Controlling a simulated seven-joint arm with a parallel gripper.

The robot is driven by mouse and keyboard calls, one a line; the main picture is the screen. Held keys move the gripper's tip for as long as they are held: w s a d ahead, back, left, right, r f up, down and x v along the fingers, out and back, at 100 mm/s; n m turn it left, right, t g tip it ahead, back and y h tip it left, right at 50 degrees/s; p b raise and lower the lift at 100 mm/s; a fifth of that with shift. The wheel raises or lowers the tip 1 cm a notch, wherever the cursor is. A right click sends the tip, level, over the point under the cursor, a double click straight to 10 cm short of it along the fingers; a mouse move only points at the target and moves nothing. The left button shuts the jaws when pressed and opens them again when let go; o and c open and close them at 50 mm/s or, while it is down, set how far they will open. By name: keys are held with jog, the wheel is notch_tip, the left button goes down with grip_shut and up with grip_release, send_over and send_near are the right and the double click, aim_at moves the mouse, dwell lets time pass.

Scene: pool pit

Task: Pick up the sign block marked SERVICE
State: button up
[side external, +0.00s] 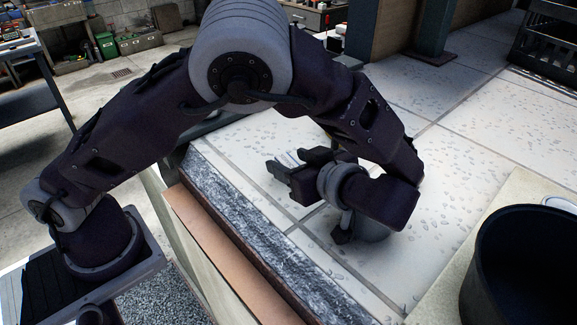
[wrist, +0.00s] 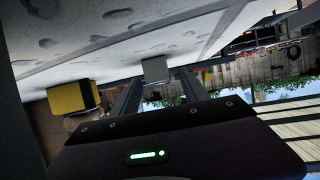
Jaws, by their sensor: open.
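No SERVICE lettering is readable in either view. A small pale block (wrist: 155,68) shows in the wrist view, beyond and between the fingertips of my gripper (wrist: 160,77). I cannot tell whether it is the sign block. In the side view my gripper (side external: 289,161) is low over the pale tiles, pointing left, with its fingers apart. A small whitish, dark-striped patch (side external: 287,158) shows by the fingertips, partly hidden by them. The jaws are open, and nothing is seen clamped in them. A yellow block (wrist: 72,97) with a dark side lies left of the fingers in the wrist view.
The pale tiled surface (side external: 470,150) ends at a rough stone edge (side external: 250,230) near my gripper. A dark round tub (side external: 525,265) stands at the lower right. A black crate (side external: 548,45) is at the upper right. Tiles between them are mostly clear.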

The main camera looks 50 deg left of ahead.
jog(key=shift+a, duration=0.15)
grip_shut()
